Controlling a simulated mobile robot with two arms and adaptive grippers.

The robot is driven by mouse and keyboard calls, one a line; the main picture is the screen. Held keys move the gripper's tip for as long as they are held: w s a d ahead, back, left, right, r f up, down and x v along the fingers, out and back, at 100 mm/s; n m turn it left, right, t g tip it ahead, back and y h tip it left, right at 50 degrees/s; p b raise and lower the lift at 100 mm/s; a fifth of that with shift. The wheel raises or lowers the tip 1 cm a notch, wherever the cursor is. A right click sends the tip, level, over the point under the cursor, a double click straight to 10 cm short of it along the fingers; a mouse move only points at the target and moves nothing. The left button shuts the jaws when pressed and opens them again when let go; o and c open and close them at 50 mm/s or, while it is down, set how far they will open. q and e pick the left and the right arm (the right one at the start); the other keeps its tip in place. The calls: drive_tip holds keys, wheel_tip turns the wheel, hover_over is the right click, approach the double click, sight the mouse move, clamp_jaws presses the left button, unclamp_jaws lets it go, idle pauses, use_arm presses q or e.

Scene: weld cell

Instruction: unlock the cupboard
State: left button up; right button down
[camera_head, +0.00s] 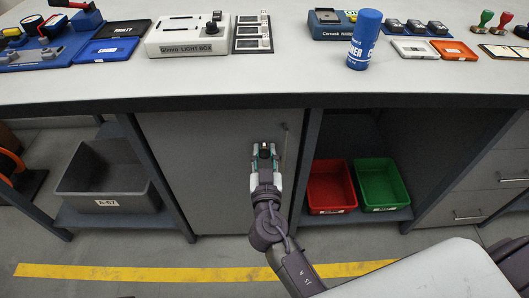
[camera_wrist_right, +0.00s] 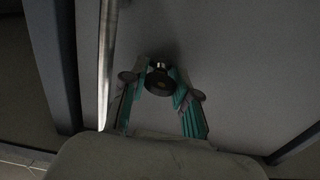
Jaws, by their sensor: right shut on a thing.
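The cupboard (camera_head: 215,195) has a flat grey door, shut, under the bench. It fills much of the right wrist view (camera_wrist_right: 235,60). A small dark round knob (camera_wrist_right: 158,80) stands out from the door, between the fingers of my right gripper (camera_head: 264,150). My right gripper is shut on this knob. In the head view the fingers mostly hide it. A thin vertical handle bar (camera_wrist_right: 107,60) runs on the door to the left of the knob in the wrist view. Which way the knob is turned cannot be told. My left gripper is not in view.
Left of the cupboard a grey bin (camera_head: 105,190) stands on a low shelf. On its right are a red bin (camera_head: 330,190) and a green bin (camera_head: 380,185). The worktop (camera_head: 270,85) above carries a blue can (camera_head: 364,40), a light box (camera_head: 187,36) and trays.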

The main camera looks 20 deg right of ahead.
drive_tip(key=shift+n, duration=0.6)
drive_tip(key=shift+n+b, duration=0.55)
drive_tip(key=shift+n, duration=0.65)
drive_tip(key=n, duration=0.2)
drive_tip(key=shift+n, duration=0.4)
drive_tip(key=n, duration=0.3)
drive_tip(key=shift+n, duration=0.3)
drive_tip(key=n+p, duration=0.1)
drive_tip(key=n, duration=0.2)
drive_tip(key=shift+n, duration=0.3)
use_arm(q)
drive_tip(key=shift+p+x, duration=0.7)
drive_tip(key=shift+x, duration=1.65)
use_arm(e)
drive_tip(key=shift+n, duration=2.3)
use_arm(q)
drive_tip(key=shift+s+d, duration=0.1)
